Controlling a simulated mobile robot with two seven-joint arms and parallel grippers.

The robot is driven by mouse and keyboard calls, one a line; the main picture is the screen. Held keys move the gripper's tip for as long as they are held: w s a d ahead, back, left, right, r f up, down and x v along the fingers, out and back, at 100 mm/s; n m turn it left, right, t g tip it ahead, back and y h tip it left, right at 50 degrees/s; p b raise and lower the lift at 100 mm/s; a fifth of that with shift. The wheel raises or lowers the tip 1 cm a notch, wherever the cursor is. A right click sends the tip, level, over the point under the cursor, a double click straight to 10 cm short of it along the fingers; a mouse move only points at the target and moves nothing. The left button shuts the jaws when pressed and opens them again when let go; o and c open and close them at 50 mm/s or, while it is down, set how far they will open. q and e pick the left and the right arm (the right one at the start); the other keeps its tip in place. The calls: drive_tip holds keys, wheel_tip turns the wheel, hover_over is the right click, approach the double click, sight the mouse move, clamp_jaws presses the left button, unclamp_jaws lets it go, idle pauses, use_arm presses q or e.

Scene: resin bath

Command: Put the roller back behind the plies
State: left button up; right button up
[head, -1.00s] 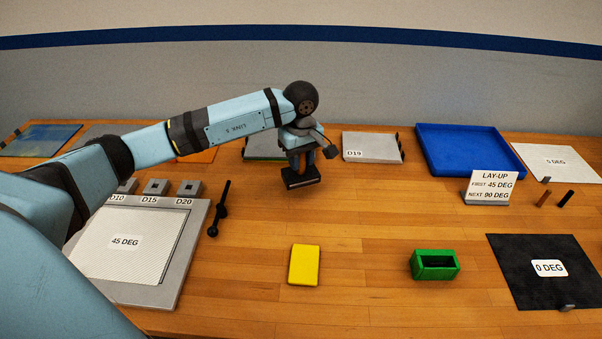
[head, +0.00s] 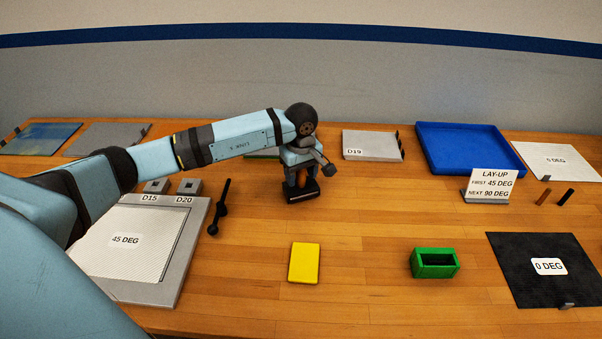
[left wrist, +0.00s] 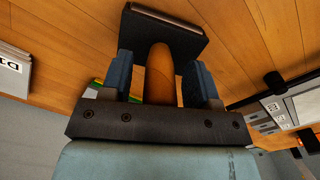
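The tool I take for the roller has a wide dark head (head: 302,195) and an orange-brown handle (left wrist: 160,75). It stands on the bench at centre, handle up. My left gripper (head: 301,177) is over it, its two blue fingers on either side of the handle. In the left wrist view narrow gaps show between fingers and handle, so the gripper (left wrist: 164,80) looks open around it. The 45 DEG ply (head: 140,262) lies in a grey frame at front left. The 0 DEG ply (head: 520,285) is a dark sheet at front right. My right gripper is not in view.
A black rod with thicker parts (head: 218,210) lies left of the gripper. A yellow block (head: 304,263) and a green open box (head: 435,264) stand in front. A D19 plate (head: 370,146), a blue tray (head: 424,160) and a lay-up sign (head: 492,187) are farther right.

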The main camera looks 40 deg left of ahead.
use_arm(q)
drive_tip(key=shift+r, duration=0.1)
drive_tip(key=shift+r+p, duration=0.25)
drive_tip(key=shift+p, duration=0.05)
drive_tip(key=shift+r, duration=0.4)
wheel_tip(320, 180, up, 10)
drive_tip(key=shift+f+b, duration=0.2)
drive_tip(key=shift+b, duration=0.5)
drive_tip(key=shift+r, duration=0.65)
drive_tip(key=shift+s+f, duration=0.1)
